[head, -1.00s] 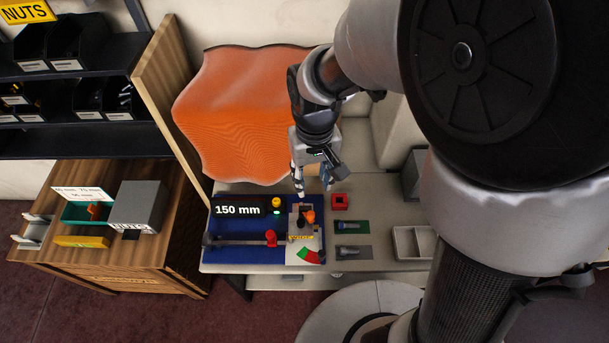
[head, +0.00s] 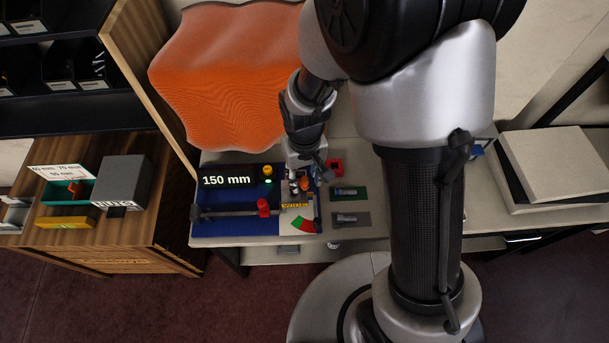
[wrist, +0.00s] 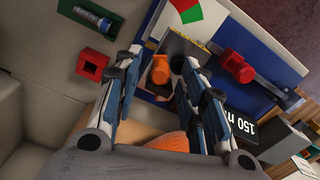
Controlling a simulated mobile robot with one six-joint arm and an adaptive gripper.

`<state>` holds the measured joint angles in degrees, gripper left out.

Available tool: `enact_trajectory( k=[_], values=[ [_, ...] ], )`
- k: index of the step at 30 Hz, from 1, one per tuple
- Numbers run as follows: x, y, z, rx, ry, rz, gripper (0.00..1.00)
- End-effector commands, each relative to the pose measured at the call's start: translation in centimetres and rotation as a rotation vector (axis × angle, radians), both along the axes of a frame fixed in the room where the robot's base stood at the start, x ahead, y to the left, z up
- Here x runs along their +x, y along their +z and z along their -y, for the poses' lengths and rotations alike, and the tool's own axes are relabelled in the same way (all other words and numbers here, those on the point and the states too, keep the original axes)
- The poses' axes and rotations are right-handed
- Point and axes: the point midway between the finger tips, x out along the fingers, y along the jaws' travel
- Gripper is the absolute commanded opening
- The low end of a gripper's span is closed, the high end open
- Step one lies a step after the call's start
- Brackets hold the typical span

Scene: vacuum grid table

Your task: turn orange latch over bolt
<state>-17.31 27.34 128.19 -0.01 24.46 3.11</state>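The orange latch (head: 304,184) is a small rounded piece on the pale plate of the blue measuring board, and it also shows in the wrist view (wrist: 184,68). A dark part (wrist: 159,72) is beside it. My gripper (head: 297,180) is low over this plate at the latch. In the wrist view, my gripper (wrist: 165,62) is open, its two blue-grey fingers apart with the latch showing between them. I cannot tell whether either finger touches it. A bolt at the latch cannot be made out clearly. Another bolt (head: 346,191) lies on a green pad to the right.
The blue board (head: 225,228) carries a red slider (head: 263,207), a yellow button (head: 267,170) and a 150 mm display (head: 226,181). A red block (head: 335,166) and a grey pad (head: 350,219) are at the right. An orange wavy surface (head: 225,75) rises behind.

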Motion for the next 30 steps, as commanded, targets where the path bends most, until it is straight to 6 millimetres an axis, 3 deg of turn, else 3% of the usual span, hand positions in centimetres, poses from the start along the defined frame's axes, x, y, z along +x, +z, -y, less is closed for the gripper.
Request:
enact_trajectory(
  k=[6, 23, 30],
  values=[
    [-0.01, 0.02, 0.0, 0.0, 0.0, 0.0, 0.37],
    [0.0, 0.04, 0.0, 0.0, 0.0, 0.0, 0.0],
    [-0.02, 0.04, -0.03, 0.0, -0.004, 0.0, 0.0]
  ],
)
